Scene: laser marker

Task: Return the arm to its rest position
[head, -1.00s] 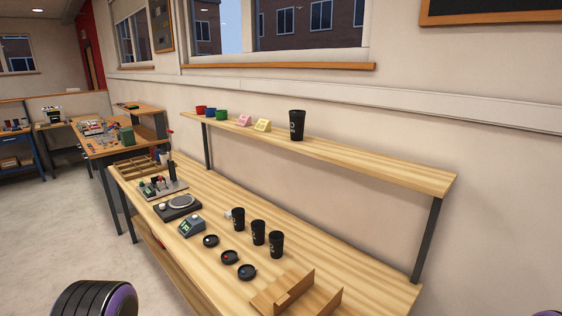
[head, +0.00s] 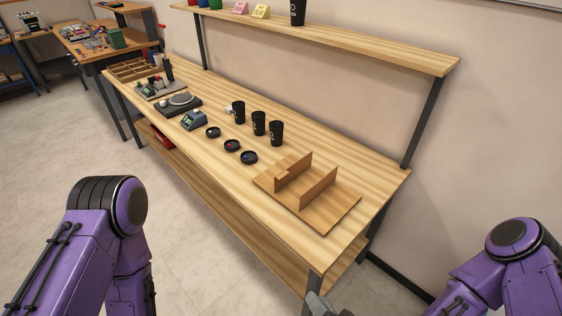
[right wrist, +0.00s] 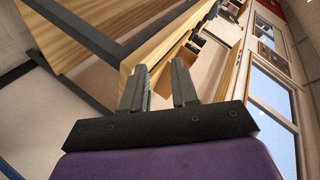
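My right arm (head: 500,265) is bent at the lower right of the head view. A grey part of my right gripper (head: 318,304) shows at the bottom edge, by the near corner of the workbench. In the right wrist view my right gripper (right wrist: 159,80) has its two dark fingers apart with nothing between them. The workbench edge (right wrist: 150,48) lies beyond the fingertips; I cannot tell the exact distance. My left arm (head: 95,235) is bent at the lower left, and its gripper is out of view.
The wooden workbench (head: 225,170) holds a wooden stand (head: 325,215), black cups (head: 258,123), small black dishes (head: 232,146) and a scale (head: 178,103). A raised shelf (head: 340,48) runs along the wall. Floor (head: 195,260) is clear between my left arm and the bench.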

